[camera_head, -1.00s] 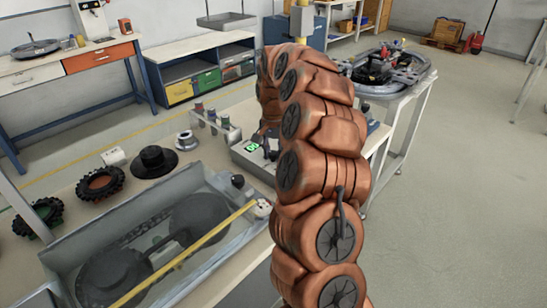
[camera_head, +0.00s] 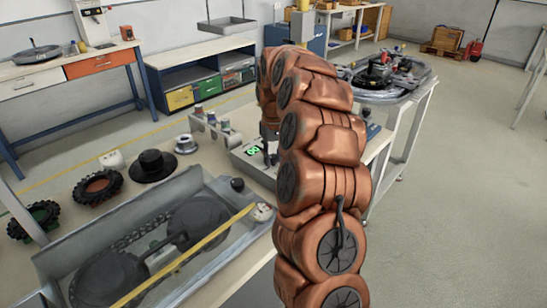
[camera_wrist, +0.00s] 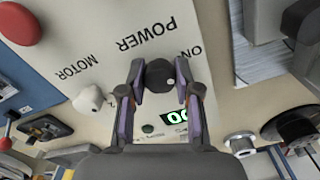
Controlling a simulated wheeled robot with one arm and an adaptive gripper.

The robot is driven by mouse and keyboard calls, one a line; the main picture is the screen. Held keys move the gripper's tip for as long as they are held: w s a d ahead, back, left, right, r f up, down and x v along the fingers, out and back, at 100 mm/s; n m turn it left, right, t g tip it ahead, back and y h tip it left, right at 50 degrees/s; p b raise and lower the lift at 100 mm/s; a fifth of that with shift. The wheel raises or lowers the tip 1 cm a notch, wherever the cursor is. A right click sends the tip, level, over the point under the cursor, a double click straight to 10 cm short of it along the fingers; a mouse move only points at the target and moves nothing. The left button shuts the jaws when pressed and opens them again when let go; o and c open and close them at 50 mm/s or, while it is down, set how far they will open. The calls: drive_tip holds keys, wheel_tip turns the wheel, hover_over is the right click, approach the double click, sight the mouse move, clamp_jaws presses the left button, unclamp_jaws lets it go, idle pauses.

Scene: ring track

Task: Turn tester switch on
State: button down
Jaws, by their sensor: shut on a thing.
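The tester (camera_head: 240,156) is a pale box on the bench with a green lit display (camera_head: 253,151). In the wrist view its panel (camera_wrist: 95,25) shows upside down, with the words POWER, ON and MOTOR. A dark round knob (camera_wrist: 160,76) sits beside POWER and ON. My gripper (camera_wrist: 160,72) is shut on this dark knob, one finger on each side. The display (camera_wrist: 178,116) is partly hidden by a finger. A white knob (camera_wrist: 90,99) sits near MOTOR. In the head view my arm hides part of the tester, and my gripper (camera_head: 270,152) is small there.
A red button (camera_wrist: 20,22) is at the panel's corner. On the bench are a black hat-shaped part (camera_head: 153,166), a spool (camera_head: 185,144), tyres (camera_head: 97,187) and a clear-sided box (camera_head: 215,187) with a yellow bar. A cart (camera_head: 405,95) stands behind. Floor is free at right.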

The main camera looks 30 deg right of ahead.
sight(273, 156)
drive_tip(key=shift+n, duration=1.1)
drive_tip(key=c, duration=0.8)
unclamp_jaws()
drive_tip(key=shift+r, duration=0.1)
wheel_tip(273, 156, up, 12)
